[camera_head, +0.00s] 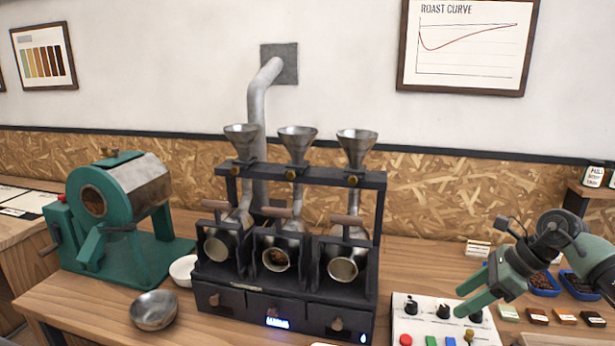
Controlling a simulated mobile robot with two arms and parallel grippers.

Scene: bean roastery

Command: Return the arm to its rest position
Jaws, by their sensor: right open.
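My right gripper (467,299) is at the right of the head view, on the end of my green and dark grey arm. Its two green fingers point down and to the left. It is open, with nothing seen between the fingers. In the picture it overlaps the upper right of a pale control box (440,325) with knobs and coloured buttons. I cannot tell how high above the box the fingertips are. My left gripper is not in view.
A black three-drum sample roaster (283,302) with metal funnels stands mid-table. A green roaster (120,215) is at the left, with a metal bowl (153,310) and a white bowl (183,268) nearby. Blue trays of beans (580,285) and small boxes (565,316) lie at the right.

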